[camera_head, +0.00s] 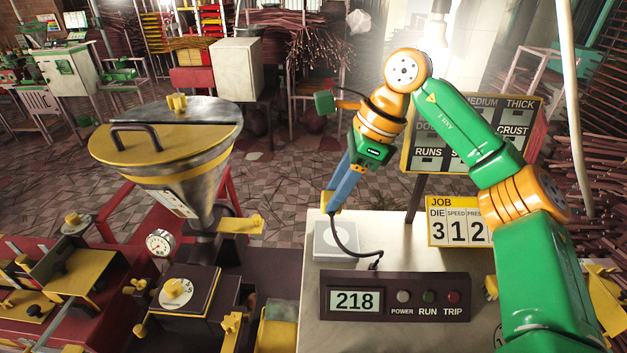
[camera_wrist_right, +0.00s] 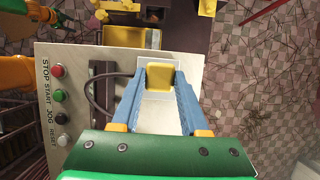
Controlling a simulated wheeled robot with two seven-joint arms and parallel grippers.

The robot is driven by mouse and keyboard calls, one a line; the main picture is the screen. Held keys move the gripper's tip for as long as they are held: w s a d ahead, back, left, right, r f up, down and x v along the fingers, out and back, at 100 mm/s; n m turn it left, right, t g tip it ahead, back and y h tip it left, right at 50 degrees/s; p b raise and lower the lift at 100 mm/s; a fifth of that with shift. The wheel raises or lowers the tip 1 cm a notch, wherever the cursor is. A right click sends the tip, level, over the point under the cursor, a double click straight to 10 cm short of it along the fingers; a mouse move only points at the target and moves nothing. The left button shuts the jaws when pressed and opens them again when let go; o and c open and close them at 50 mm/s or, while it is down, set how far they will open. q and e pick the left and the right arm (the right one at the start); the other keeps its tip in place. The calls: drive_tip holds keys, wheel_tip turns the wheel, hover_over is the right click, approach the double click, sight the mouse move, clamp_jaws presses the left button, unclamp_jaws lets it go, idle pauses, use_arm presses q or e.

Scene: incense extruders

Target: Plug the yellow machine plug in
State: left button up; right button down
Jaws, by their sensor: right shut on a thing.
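My right gripper (camera_head: 328,207) comes down at the far left of the pale bench top, its blue fingers pointing down. It is shut on the yellow plug (camera_wrist_right: 159,78), which sits between the fingertips in the right wrist view. A dark cord (camera_head: 350,250) runs from the plug to the control box. The white socket block (camera_head: 337,247) lies at and below the fingertips in the head view; its plate also shows around the plug in the wrist view.
The control box (camera_head: 395,298) reads 218 and has POWER, RUN and TRIP lamps. A JOB sign (camera_head: 458,220) and a dark board (camera_head: 425,155) stand behind. A hopper machine (camera_head: 165,150) stands to the left. STOP, START, JOG and RESET buttons (camera_wrist_right: 58,95) line the bench panel.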

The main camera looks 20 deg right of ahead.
drive_tip(key=shift+s+d, duration=0.1)
drive_tip(key=shift+d, duration=0.15)
drive_tip(key=shift+s+d+f+b, duration=0.15)
drive_tip(key=shift+d+f+b, duration=0.15)
drive_tip(key=shift+f+b, duration=0.35)
wheel_tip(320, 180, down, 3)
drive_tip(key=b, duration=0.3)
drive_tip(key=shift+s+d+f, duration=0.1)
drive_tip(key=shift+d+f, duration=0.05)
use_arm(q)
drive_tip(key=shift+d+f+b, duration=0.1)
drive_tip(key=shift+f+b, duration=0.8)
drive_tip(key=shift+f, duration=1.95)
use_arm(e)
drive_tip(key=shift+f, duration=0.7)
use_arm(q)
drive_tip(key=shift+r+p, duration=0.6)
use_arm(e)
drive_tip(key=shift+r, duration=0.1)
use_arm(q)
drive_tip(key=shift+f+b, duration=0.45)
use_arm(e)
drive_tip(key=shift+f, duration=0.65)
drive_tip(key=shift+c, duration=1.7)
unclamp_jaws()
